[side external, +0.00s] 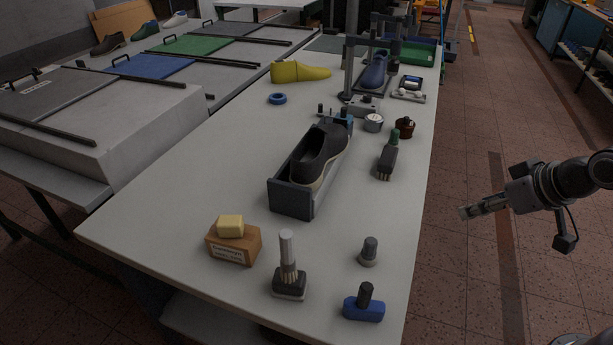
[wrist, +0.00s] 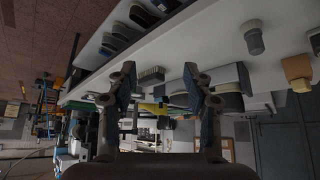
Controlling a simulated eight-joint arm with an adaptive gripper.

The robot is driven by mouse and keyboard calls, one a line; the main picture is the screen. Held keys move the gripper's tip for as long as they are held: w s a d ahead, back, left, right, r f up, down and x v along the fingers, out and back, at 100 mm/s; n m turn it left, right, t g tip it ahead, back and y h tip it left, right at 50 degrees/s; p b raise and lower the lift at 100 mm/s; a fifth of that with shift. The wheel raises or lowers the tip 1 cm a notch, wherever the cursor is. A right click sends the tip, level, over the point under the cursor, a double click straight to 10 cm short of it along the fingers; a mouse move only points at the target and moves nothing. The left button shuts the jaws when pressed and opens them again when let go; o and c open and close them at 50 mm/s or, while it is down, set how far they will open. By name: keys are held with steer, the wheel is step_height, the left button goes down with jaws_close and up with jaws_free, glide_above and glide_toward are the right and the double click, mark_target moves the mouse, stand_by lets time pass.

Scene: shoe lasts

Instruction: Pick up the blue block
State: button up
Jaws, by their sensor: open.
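The blue block (side external: 363,309) lies at the near right end of the white table in the side view. A dark upright knob stands on top of it. I cannot make out the block in the wrist view. My gripper (side external: 466,212) is off the table's right side, over the floor, apart from the block and up and to its right in the picture. In the wrist view the two fingers of my gripper (wrist: 163,92) are spread with a gap between them, and nothing is held.
A grey knobbed weight (side external: 369,252) stands behind the block. A tall-handled brush (side external: 288,268) and a wooden block with a yellow piece (side external: 233,243) are to the left. A dark shoe in a holder (side external: 309,172) stands mid-table. The white tabletop (side external: 330,232) is clear between them.

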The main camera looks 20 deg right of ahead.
steer(key=shift+c, duration=0.4)
steer(key=n+g+y, duration=0.3)
steer(key=n, duration=0.4)
glide_toward(370, 288)
steer(key=shift+x, duration=5.3)
jaws_close()
